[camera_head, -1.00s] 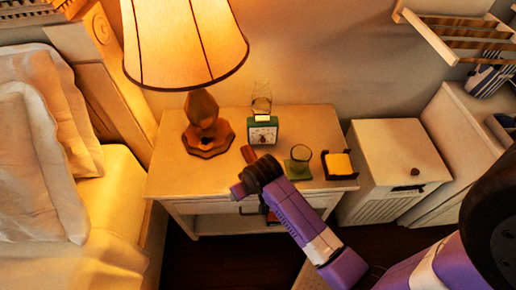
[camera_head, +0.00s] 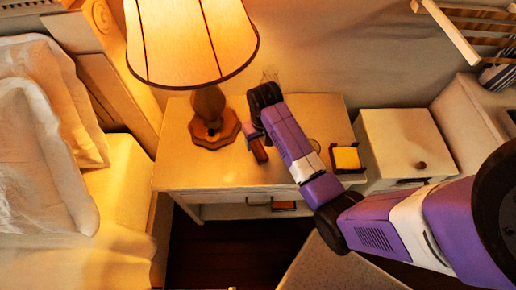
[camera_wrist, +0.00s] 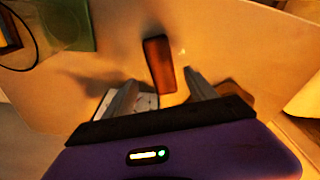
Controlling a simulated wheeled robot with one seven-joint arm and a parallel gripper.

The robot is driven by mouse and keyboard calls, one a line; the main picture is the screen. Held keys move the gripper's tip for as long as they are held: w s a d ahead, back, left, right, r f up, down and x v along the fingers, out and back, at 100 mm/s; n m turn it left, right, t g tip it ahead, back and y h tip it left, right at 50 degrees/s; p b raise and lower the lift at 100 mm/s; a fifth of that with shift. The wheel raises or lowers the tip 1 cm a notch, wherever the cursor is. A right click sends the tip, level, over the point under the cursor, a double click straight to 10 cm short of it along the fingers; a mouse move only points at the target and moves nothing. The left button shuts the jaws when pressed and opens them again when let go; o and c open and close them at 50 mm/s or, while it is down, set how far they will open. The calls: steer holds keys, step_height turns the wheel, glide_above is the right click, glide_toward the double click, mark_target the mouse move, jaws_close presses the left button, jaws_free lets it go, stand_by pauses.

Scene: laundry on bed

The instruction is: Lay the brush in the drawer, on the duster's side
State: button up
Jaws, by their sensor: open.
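The brush, which I take to be the reddish-brown bar (camera_head: 259,150), lies on the nightstand top (camera_head: 200,172) in front of the lamp. In the wrist view the brush (camera_wrist: 159,64) lies just ahead of and between my fingertips. My gripper (camera_wrist: 163,88) is open and empty, above the nightstand. In the head view my gripper (camera_head: 252,135) is beside the brush, partly hidden by my arm. The drawer (camera_head: 225,211) is under the nightstand top and seems partly open. A small orange-red thing (camera_head: 284,206) shows at it; I cannot tell whether it is the duster.
The lamp (camera_head: 212,128) stands close left of my gripper. A black holder with a yellow pad (camera_head: 346,158) is at the nightstand's right. A green item (camera_wrist: 68,25) shows in the wrist view. A white cabinet (camera_head: 400,145) stands to the right, the bed (camera_head: 125,190) left.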

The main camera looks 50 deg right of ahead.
mark_target(258, 148)
steer(key=f, duration=0.5)
steer(key=shift+w+a+f+p, duration=0.1)
steer(key=shift+w+a+p, duration=0.1)
steer(key=shift+p, duration=0.1)
jaws_close()
